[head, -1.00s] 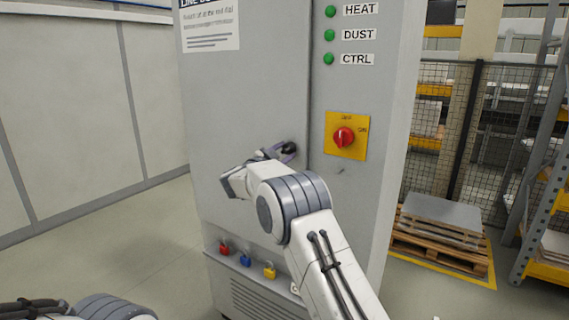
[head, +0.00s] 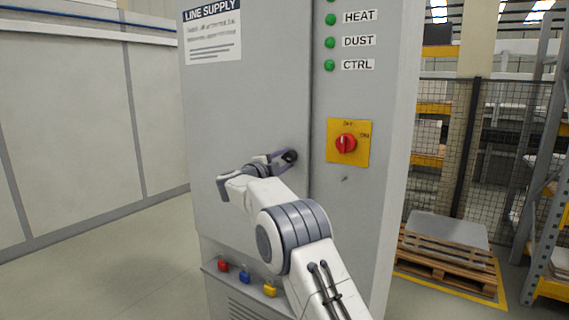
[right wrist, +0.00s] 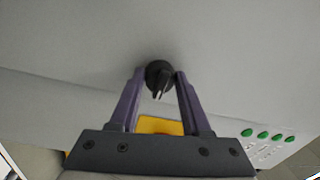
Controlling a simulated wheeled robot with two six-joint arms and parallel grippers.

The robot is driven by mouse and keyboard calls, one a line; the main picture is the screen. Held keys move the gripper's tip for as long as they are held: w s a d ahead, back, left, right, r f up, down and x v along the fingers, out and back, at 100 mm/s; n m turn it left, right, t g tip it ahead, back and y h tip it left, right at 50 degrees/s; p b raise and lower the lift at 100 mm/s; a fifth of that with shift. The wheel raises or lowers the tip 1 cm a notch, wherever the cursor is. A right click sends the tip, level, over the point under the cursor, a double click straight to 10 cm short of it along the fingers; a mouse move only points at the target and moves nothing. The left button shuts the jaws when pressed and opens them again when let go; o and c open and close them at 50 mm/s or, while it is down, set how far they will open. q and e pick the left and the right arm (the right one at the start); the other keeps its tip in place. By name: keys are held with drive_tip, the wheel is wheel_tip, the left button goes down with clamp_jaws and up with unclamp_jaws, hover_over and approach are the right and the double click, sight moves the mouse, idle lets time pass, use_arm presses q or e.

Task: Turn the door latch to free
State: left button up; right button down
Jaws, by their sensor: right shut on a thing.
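The door latch is a small round black knob with a raised wing (right wrist: 160,78), on the grey cabinet door (head: 245,105). In the head view the latch (head: 291,155) sits near the door's right edge. The wing's exact angle is hard to read in the head view. My left gripper is not in view.
Right of the door is a red rotary switch (head: 346,143) on a yellow plate, below several green lamps. Red, blue and yellow padlocks (head: 245,277) hang on a low ledge. A pallet (head: 446,262), mesh fence and shelving stand at the right. Floor at the left is clear.

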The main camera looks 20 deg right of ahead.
idle(0.4)
drive_tip(key=shift+c, duration=1.8)
unclamp_jaws()
drive_tip(key=b+v, duration=0.3)
drive_tip(key=v, duration=0.7)
drive_tip(key=shift+a, duration=0.15)
drive_tip(key=shift+s, duration=0.1)
